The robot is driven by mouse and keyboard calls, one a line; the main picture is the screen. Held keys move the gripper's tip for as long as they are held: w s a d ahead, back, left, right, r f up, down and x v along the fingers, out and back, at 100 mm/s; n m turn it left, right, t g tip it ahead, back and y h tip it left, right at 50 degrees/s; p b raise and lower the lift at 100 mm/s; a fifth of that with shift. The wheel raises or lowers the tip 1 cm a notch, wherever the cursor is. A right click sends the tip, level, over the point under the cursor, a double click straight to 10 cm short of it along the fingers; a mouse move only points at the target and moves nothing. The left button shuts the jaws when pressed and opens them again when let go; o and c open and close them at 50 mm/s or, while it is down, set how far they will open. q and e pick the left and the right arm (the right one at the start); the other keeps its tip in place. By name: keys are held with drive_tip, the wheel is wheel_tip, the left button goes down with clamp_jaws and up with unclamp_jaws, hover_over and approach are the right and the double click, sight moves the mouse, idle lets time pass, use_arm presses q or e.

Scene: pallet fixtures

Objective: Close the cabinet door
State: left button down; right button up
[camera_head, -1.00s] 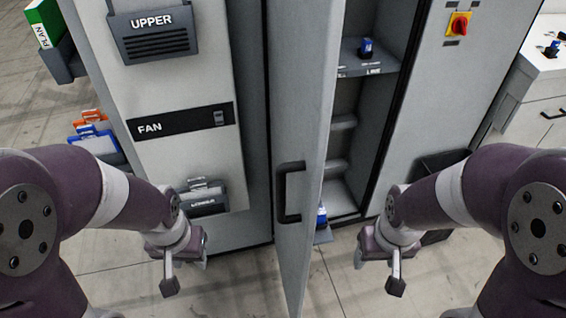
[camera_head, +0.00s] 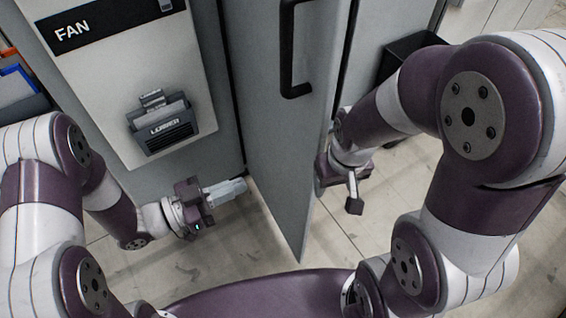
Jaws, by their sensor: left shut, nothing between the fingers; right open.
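The grey cabinet door (camera_head: 265,125) stands open, swung out towards me, with its free edge nearest me. Its black handle (camera_head: 286,50) is on the face turned to the left. My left gripper (camera_head: 238,188) is shut and empty, low on the left of the door, with its fingers pointing at the door. I cannot tell whether they touch it. My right gripper (camera_head: 326,172) is on the other side of the door, close to its right edge. It is open, though its fingers are mostly hidden. The cabinet interior is mostly hidden by the door and my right arm.
A grey panel labelled FAN (camera_head: 100,25) is at the upper left, with a holder labelled LOWER (camera_head: 162,128) on it. A dark bin (camera_head: 405,55) stands right of the cabinet. Orange and blue items sit at the far left. The floor around the door's bottom is clear.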

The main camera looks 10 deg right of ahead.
sight(307, 155)
use_arm(q)
drive_tip(key=x, duration=1.4)
drive_tip(key=shift+w+d+r, duration=0.1)
drive_tip(key=shift+d+r, duration=0.05)
drive_tip(key=shift+r, duration=0.15)
drive_tip(key=shift+d+b, duration=0.1)
drive_tip(key=shift+b, duration=0.2)
